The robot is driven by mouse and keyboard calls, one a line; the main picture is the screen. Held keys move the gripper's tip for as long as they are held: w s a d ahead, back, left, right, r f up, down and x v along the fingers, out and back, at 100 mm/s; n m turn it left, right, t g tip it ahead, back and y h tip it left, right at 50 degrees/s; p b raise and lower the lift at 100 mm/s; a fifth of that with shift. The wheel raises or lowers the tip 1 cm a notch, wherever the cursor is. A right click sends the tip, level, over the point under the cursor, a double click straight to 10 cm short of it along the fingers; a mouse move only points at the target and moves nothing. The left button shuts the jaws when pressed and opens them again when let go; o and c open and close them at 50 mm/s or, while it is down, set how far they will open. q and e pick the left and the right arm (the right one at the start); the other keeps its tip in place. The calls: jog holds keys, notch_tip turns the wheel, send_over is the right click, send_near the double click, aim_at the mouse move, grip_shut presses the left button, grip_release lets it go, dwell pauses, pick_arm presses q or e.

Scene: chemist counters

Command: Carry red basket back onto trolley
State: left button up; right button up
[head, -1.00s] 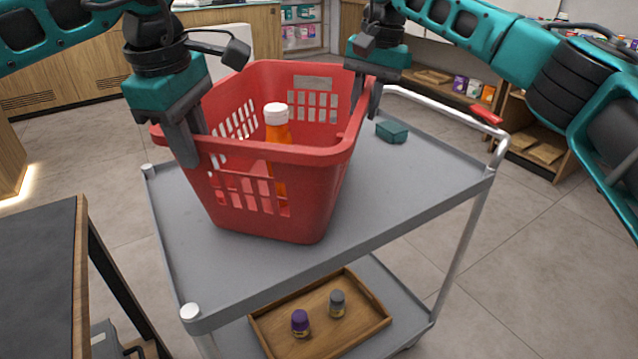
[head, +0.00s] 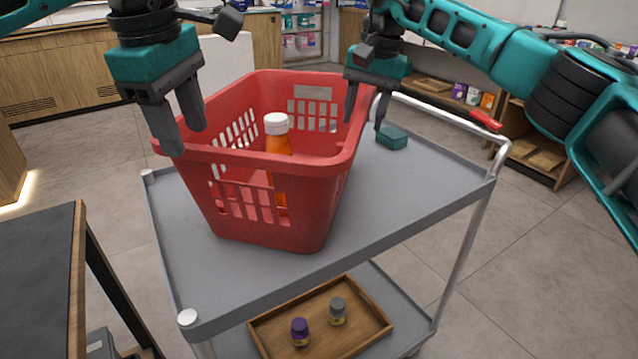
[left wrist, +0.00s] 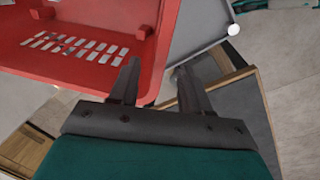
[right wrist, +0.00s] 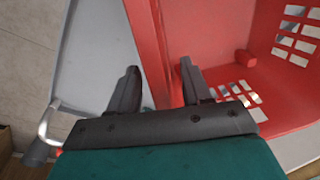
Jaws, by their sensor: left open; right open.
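The red basket (head: 265,205) stands upright on the grey top shelf of the trolley (head: 400,205). An orange bottle with a white cap (head: 277,140) stands inside it. In the left wrist view the basket (left wrist: 110,85) lies beside the open fingers. My right gripper (head: 366,115) is open at the right rim. In the right wrist view its fingers (right wrist: 160,85) straddle the basket's red rim (right wrist: 150,50) without visible contact.
A small teal block (head: 392,138) lies on the top shelf right of the basket. The lower shelf holds a wooden tray (head: 375,325) with two small jars (head: 300,330). A dark-topped table (head: 38,260) stands at the left. The trolley handle (head: 440,108) is at the back right.

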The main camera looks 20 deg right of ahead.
jog(key=shift+r, duration=0.15)
pick_arm(q)
notch_tip(320, 180, up, 8)
jog(key=s, duration=0.1)
jog(key=shift+a+f, duration=0.2)
jog(key=shift+a, duration=0.1)
pick_arm(e)
notch_tip(320, 180, up, 12)
jog(key=s+d, duration=0.1)
jog(key=shift+d, duration=0.25)
pick_arm(q)
notch_tip(320, 180, up, 8)
jog(key=s+p, duration=0.1)
jog(key=p, duration=0.7)
jog(key=shift+a, duration=0.3)
pick_arm(e)
notch_tip(320, 180, up, 8)
jog(key=shift+f, duration=0.25)
pick_arm(q)
notch_tip(320, 180, up, 10)
jog(key=p, duration=0.9)
jog(key=shift+p, duration=0.4)
pick_arm(e)
notch_tip(320, 180, up, 8)
jog(key=d, duration=0.1)
jog(key=shift+s, duration=0.35)
